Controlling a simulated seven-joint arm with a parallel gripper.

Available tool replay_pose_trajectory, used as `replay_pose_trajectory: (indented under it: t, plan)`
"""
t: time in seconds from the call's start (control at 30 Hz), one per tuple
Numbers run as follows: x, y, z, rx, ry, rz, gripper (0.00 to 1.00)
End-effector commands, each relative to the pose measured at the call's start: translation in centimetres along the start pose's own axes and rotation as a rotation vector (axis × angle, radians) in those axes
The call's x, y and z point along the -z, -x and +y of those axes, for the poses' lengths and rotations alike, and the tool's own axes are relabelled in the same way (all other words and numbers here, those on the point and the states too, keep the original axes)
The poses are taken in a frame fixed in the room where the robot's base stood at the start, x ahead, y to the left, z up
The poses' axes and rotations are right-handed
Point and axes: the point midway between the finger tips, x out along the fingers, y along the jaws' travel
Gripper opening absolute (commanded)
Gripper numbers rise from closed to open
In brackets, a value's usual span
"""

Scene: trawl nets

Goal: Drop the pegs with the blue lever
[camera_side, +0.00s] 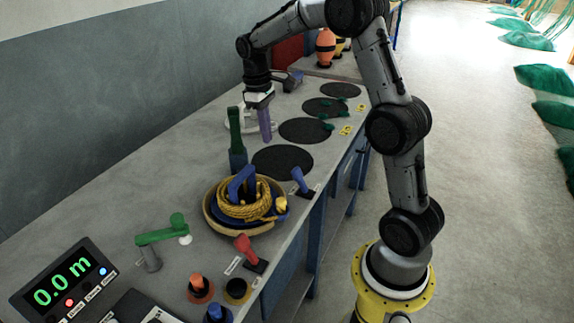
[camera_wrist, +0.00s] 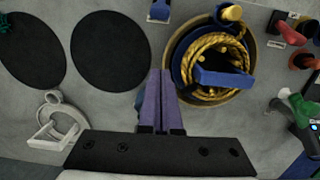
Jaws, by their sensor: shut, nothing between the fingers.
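The blue lever (camera_side: 300,180) stands tilted on a small dark base at the table's front edge, right of the rope tub. Part of it shows at the top of the wrist view (camera_wrist: 160,9). My gripper (camera_side: 266,138) points down over the back of the table, with its two purple fingers together and empty; they also show in the wrist view (camera_wrist: 160,75). It is apart from the blue lever, farther back. I cannot tell which things are the pegs.
A tub (camera_side: 210,222) holds coiled yellow rope (camera_side: 245,210) and a blue handle. An upright green-and-blue post (camera_side: 236,130) stands left of my gripper. A red lever (camera_side: 246,248) and green crank (camera_side: 160,237) are nearer the camera. Several flat black discs (camera_side: 283,162) lie along the table.

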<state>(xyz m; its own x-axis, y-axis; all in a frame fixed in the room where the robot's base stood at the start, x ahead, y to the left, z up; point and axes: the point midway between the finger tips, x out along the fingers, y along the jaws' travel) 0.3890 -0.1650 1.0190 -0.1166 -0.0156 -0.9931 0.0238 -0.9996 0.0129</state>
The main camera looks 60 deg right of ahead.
Motion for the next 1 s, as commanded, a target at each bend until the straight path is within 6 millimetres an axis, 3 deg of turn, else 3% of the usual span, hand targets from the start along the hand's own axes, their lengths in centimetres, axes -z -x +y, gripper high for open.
replay_pose_trajectory:
  t: [0.1, 0.63, 1.0]
  plan:
    - [-0.2, -1.3, 0.6, 0.014, -0.016, -0.028, 0.00]
    - [-0.4, -2.3, 0.8, 0.017, -0.022, -0.033, 0.00]
    - [-0.7, -9.0, 0.7, 0.019, -0.023, -0.037, 0.00]
